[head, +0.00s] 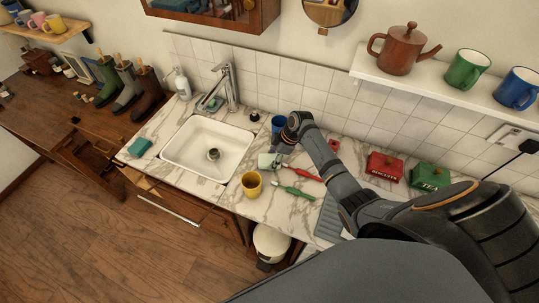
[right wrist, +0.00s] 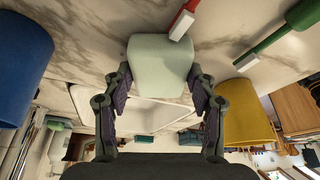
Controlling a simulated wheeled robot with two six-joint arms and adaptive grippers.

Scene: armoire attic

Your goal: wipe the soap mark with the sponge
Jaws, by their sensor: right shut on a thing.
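A pale green, block-like sponge (right wrist: 160,63) is between the fingers of my right gripper (right wrist: 160,90) in the right wrist view. The fingers press on its two sides. In the head view the sponge (head: 266,161) shows pale at the end of my right arm, low over the marble counter right of the sink. My right gripper (head: 279,153) is partly hidden by its own wrist there. I cannot tell whether the sponge touches the counter. I cannot make out a soap mark in either view. My left gripper is not in view.
A yellow mug (head: 251,185), a green brush (head: 295,193), a red brush (head: 304,174) and a blue cup (head: 278,124) stand or lie close around the gripper. The white sink (head: 190,150) is left, with a teal block (head: 139,147) beyond it. Red (head: 385,167) and green (head: 430,176) tins stand right.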

